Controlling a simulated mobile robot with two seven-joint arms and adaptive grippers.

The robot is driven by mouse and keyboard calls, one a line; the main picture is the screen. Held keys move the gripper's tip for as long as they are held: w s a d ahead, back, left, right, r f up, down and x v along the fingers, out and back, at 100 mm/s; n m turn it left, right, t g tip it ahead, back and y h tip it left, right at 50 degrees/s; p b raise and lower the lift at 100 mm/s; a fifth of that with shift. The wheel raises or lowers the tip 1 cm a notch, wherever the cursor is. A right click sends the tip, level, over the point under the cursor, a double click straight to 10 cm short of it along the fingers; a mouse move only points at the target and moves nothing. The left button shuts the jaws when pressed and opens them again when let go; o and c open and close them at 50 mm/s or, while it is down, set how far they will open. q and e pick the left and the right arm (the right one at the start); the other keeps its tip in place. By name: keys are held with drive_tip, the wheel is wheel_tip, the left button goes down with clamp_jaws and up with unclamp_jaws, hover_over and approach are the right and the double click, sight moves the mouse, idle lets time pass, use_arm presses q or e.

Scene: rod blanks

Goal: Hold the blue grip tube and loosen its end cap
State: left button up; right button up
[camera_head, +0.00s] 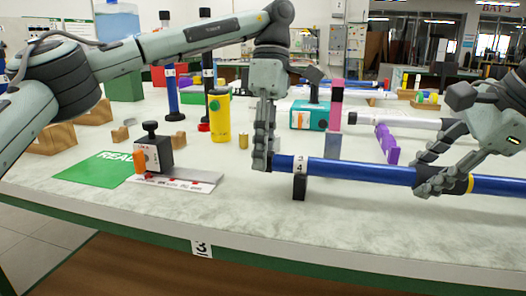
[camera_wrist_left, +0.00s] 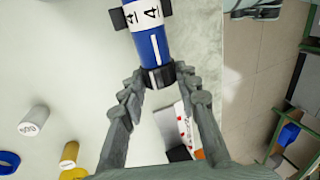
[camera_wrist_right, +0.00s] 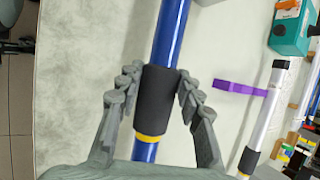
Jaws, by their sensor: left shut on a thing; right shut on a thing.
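The blue grip tube (camera_head: 355,171) lies level across the right front of the table, with a white label marked 4 near its left end. My left gripper (camera_head: 262,163) is shut on the black end cap (camera_wrist_left: 160,77) at that end; the fingers mostly hide the cap in the head view. My right gripper (camera_head: 430,178) is shut around the tube's black grip sleeve (camera_wrist_right: 156,100), beside a yellow band (camera_wrist_right: 149,138). Whether the cap has turned cannot be told.
A black support (camera_head: 300,188) stands under the tube near the label. A black block gauge (camera_head: 153,153) on a metal plate, a green mat (camera_head: 85,176) and a yellow cylinder (camera_head: 219,118) lie left. A purple piece (camera_head: 386,144) and a teal box (camera_head: 309,116) are behind the tube.

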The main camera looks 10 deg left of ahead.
use_arm(q)
drive_tip(key=shift+d+f+g, duration=0.1)
drive_tip(key=shift+f+g, duration=0.15)
drive_tip(key=shift+g, duration=0.85)
drive_tip(key=shift+w, duration=0.1)
drive_tip(key=shift+w+r, duration=0.15)
drive_tip(key=shift+r, duration=0.1)
drive_tip(key=o, duration=1.2)
drive_tip(key=shift+s+f, duration=0.25)
drive_tip(key=shift+f, duration=0.05)
